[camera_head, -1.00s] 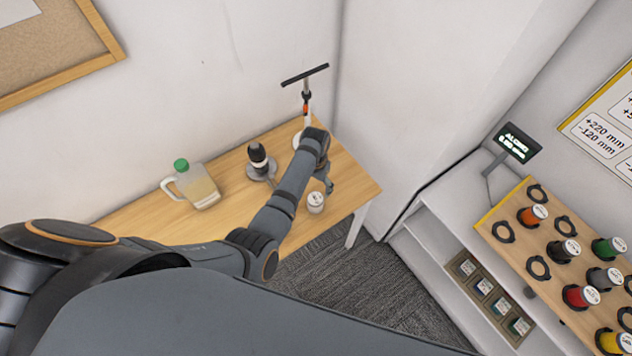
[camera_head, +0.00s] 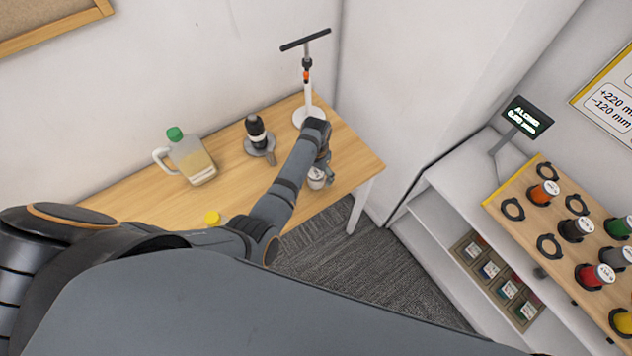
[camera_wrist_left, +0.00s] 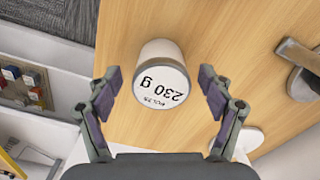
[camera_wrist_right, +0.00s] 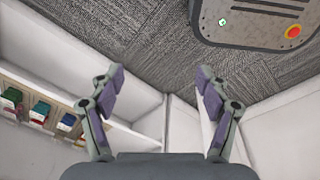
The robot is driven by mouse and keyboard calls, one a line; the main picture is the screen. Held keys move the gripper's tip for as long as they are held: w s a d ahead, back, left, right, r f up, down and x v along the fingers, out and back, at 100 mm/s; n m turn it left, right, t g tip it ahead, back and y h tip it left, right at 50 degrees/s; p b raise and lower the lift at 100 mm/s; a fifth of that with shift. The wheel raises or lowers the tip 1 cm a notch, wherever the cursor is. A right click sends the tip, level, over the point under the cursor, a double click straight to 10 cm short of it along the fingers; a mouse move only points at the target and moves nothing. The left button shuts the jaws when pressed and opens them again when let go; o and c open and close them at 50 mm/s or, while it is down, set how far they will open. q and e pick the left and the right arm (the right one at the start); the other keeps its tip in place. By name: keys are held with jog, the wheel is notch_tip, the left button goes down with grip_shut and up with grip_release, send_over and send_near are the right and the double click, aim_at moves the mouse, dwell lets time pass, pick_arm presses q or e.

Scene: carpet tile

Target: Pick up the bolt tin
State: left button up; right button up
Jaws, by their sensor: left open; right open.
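The bolt tin is a small white round tin (camera_head: 316,180) near the right front end of the wooden table (camera_head: 349,160). In the left wrist view the tin (camera_wrist_left: 161,55) has a lid label reading "230 g" upside down. My left gripper (camera_head: 327,170) is open above the tin and partly hides it in the head view. In the left wrist view its fingers (camera_wrist_left: 159,90) stand apart on either side of the lid's near part, not touching it. My right gripper (camera_wrist_right: 158,80) is open and empty, over the carpet side, away from the table.
On the table stand a green-capped jug (camera_head: 192,160), a dark bottle-like thing (camera_head: 256,131) on a round grey base, and a white stand (camera_head: 308,113) with a black crossbar. A shelf with spools (camera_head: 545,193) stands right.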

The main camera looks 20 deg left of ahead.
pick_arm(q)
notch_tip(320, 180, down, 3)
jog(key=shift+w+r+b, duration=0.1)
jog(key=shift+w+b, duration=0.05)
jog(key=shift+b, duration=0.65)
jog(key=shift+r, duration=0.15)
jog(key=shift+c, duration=1.8)
jog(key=c, duration=1)
jog(key=shift+c, duration=0.3)
pick_arm(e)
jog(key=f, duration=0.1)
jog(key=s+f, duration=0.1)
jog(key=shift+d+f, duration=0.1)
jog(key=shift+f, duration=0.3)
pick_arm(q)
jog(key=shift+r+p, duration=0.15)
jog(key=shift+p, duration=0.2)
pick_arm(e)
jog(key=shift+s+r, duration=0.1)
